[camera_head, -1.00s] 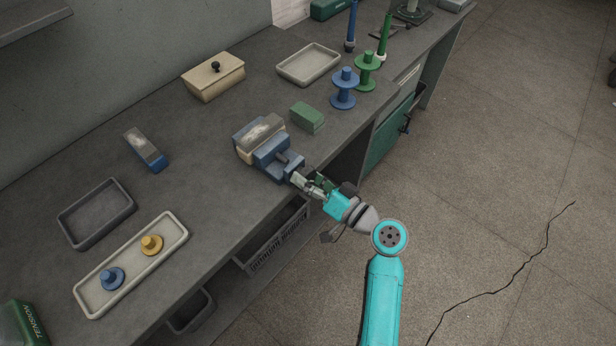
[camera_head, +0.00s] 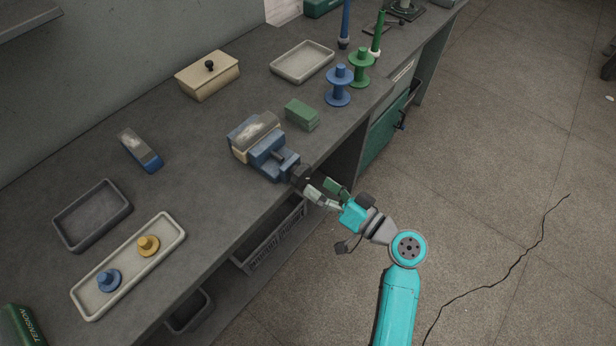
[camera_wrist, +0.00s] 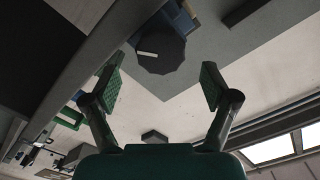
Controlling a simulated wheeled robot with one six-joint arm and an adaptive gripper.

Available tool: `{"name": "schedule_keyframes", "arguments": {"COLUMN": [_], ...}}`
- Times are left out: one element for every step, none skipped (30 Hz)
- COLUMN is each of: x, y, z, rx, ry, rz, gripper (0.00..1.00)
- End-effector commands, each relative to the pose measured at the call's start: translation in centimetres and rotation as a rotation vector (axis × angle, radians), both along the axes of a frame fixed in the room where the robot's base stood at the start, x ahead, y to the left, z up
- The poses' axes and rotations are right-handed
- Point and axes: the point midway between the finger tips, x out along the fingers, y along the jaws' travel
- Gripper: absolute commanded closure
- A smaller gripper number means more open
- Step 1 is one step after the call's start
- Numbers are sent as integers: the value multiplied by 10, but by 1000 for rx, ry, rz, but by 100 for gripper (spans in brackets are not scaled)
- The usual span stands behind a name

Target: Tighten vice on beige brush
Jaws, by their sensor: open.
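The blue vice (camera_head: 272,158) stands at the front edge of the grey workbench. The beige brush (camera_head: 240,153), with pale worn bristles on top, sits upright between its jaws; I cannot tell how tightly. The vice's dark round knob (camera_head: 301,174) points out over the bench edge. The knob (camera_wrist: 160,55) also shows in the wrist view, with a pale bar on its face and blue vice parts behind. My gripper (camera_head: 321,187) is open and empty just off the knob. In the wrist view my gripper (camera_wrist: 161,78) has its green pads apart, with the knob ahead between them.
A green block (camera_head: 302,114) lies right of the vice, with blue (camera_head: 339,87) and green (camera_head: 360,68) spools beyond. A blue-handled brush (camera_head: 140,150) lies left. A pale tray (camera_head: 128,268) holds two small pegs. A grey crate (camera_head: 268,240) is below the bench.

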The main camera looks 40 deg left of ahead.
Motion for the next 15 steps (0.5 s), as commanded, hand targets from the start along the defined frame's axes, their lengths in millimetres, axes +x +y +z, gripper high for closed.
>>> {"name": "schedule_keyframes", "arguments": {"x": [0,-1,-1,-2,-2,-3,-3,-3,-4,-4,-4,-5,-5,-5,-5], "y": [-12,-18,-25,-31,-36,-42,-47,-50,-55,-58,-61,-64,-65,-67,-68], "z": [0,0,0,0,0,0,0,0,0,0,0,0,0,0,0], "rx": [1,1,0,1,0,0,0,0,1,1,1,1,1,0,0], "ry": [1,2,1,1,0,1,1,1,1,1,1,0,0,0,0], "rz": [-4,-4,-4,-4,-4,-4,-4,-3,-2,-2,-2,-1,-1,0,0], "gripper": [15,15,15,15,15,15,15,15,15,15,15,15,15,15,15]}}
